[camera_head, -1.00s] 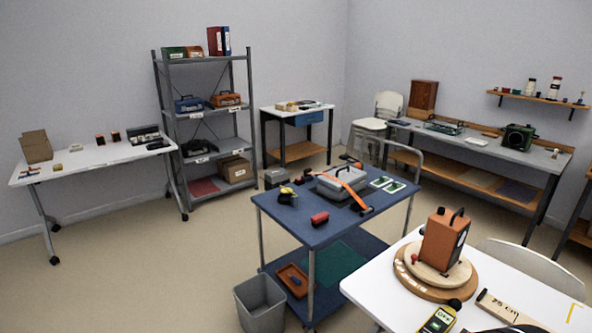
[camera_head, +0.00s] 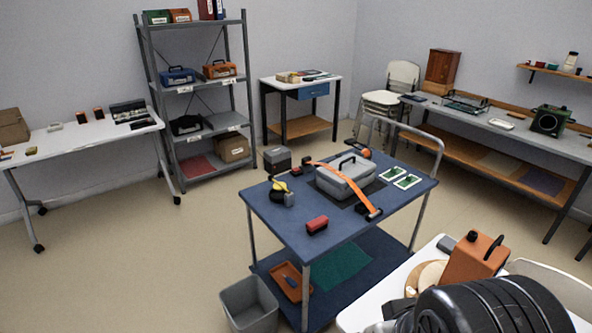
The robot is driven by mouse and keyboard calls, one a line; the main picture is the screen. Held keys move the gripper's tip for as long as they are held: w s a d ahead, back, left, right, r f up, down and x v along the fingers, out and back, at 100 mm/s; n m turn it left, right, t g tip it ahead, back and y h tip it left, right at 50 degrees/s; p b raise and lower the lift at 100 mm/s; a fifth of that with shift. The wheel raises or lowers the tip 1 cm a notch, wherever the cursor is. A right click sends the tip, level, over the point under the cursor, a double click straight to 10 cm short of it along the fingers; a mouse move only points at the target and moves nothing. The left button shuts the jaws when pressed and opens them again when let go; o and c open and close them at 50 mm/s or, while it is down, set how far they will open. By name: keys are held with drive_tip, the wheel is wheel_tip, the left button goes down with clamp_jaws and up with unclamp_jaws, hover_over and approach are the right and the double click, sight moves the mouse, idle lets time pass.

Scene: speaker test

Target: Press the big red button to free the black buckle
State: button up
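On the blue cart (camera_head: 264,207), an orange strap (camera_head: 338,177) runs over a grey case (camera_head: 346,176) with a black handle. A black buckle (camera_head: 370,212) lies at the strap's near end, by the cart's front edge. A small red block with dark parts (camera_head: 317,224) lies on the cart left of the buckle. I cannot tell whether it is a button. My gripper's fingers do not show; a black ribbed part of mine fills the lower right corner.
A yellow and black item (camera_head: 277,188) and two green-and-white cards (camera_head: 399,177) lie on the cart. A white table (camera_head: 358,317) with an orange speaker box (camera_head: 475,260) stands at front right. A grey bin (camera_head: 250,305) stands beside the cart. Floor at left is clear.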

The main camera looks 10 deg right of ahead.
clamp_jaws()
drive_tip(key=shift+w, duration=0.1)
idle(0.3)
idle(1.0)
